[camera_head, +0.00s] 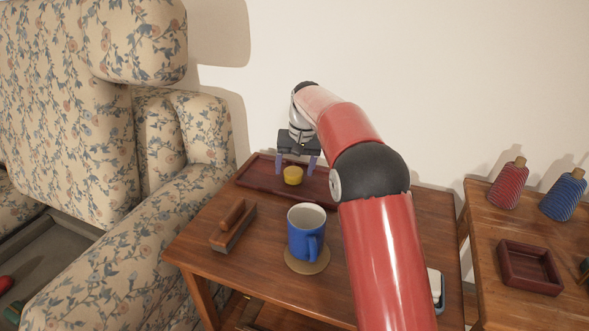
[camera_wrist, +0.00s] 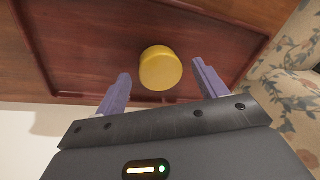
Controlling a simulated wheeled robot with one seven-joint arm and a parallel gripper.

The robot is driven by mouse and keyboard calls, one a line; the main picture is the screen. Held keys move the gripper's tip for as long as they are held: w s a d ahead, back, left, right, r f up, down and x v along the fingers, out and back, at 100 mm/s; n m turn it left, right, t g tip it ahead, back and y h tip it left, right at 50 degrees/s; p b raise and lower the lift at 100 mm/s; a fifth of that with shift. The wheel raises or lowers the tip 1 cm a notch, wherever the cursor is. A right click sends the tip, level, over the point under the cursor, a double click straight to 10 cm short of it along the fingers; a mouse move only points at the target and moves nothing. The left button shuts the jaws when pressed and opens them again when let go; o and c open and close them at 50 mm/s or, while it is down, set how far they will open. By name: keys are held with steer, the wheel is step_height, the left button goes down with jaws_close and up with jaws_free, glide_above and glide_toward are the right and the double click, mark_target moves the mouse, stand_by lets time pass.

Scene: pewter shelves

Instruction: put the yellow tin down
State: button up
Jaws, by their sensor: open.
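The yellow tin (camera_head: 293,175) is a small round tin standing on the dark red wooden tray (camera_head: 258,180) at the back of the side table. My gripper (camera_head: 297,168) is above the tray with its fingers on either side of the tin. In the wrist view the yellow tin (camera_wrist: 160,68) lies between and just beyond the two purple fingertips (camera_wrist: 160,72), with a gap on each side. My gripper is open and holds nothing. The right part of the tray is hidden behind my arm in the head view.
A blue mug (camera_head: 304,236) stands on a round coaster (camera_head: 307,262) at the table's front middle. A floral armchair (camera_head: 150,190) borders the table's left. A second table at right holds red (camera_head: 507,186) and blue (camera_head: 563,196) bottles and a small square tray (camera_head: 530,267).

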mark_target(300, 174)
step_height(300, 174, up, 10)
steer(key=d+p, duration=0.1)
steer(key=p, duration=0.1)
steer(key=s+d+r+t, duration=0.1)
steer(key=s+d+r, duration=0.4)
steer(key=s+r, duration=0.3)
steer(key=s+d+t, duration=0.1)
steer(key=s+d, duration=0.2)
steer(key=s, duration=0.8)
steer(key=s+d+f+t, duration=0.1)
steer(key=s+f, duration=0.4)
steer(key=s, duration=0.6)
steer(key=s+d+f+t+h, duration=0.1)
steer(key=s+d+f, duration=0.2)
steer(key=s, duration=0.7)
step_height(300, 174, down, 2)
steer(key=shift+s+d+f+m+t+h, duration=0.2)
steer(key=shift+s+f+m+t+h, duration=0.1)
steer(key=shift+s+m, duration=0.1)
